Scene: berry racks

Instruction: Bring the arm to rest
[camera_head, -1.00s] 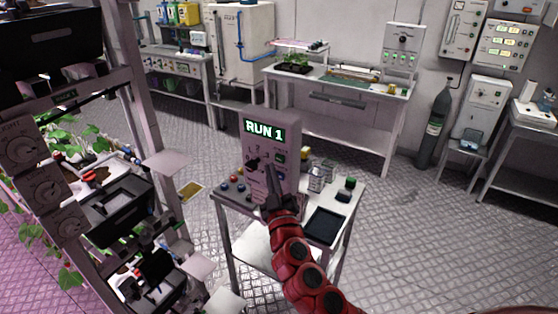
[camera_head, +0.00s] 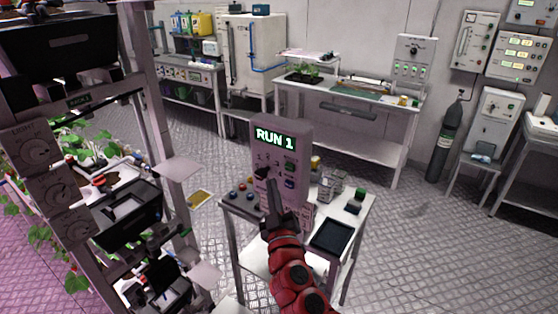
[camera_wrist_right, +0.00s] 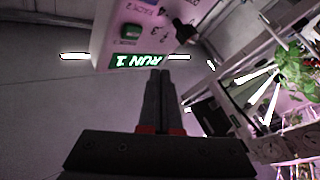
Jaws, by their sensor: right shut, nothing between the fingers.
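My right arm, with red links, reaches up from the bottom of the head view. Its gripper (camera_head: 270,196) is shut and empty, in front of the control box (camera_head: 293,135) with a lit "RUN 1" display. The fingertips overlap the box's front just below its dark knob; I cannot tell from the head view whether they touch. In the right wrist view the closed fingers (camera_wrist_right: 158,75) point toward the box (camera_wrist_right: 110,35), which appears upside down, with a green button and a dark knob. My left gripper does not show.
The box stands on a small white table (camera_head: 228,205) with coloured buttons, small jars and a dark tray (camera_head: 331,236). A rack with plants (camera_head: 100,160) stands close on the left. A bench (camera_head: 350,95) and a gas cylinder (camera_head: 444,140) are behind. Floor at right is clear.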

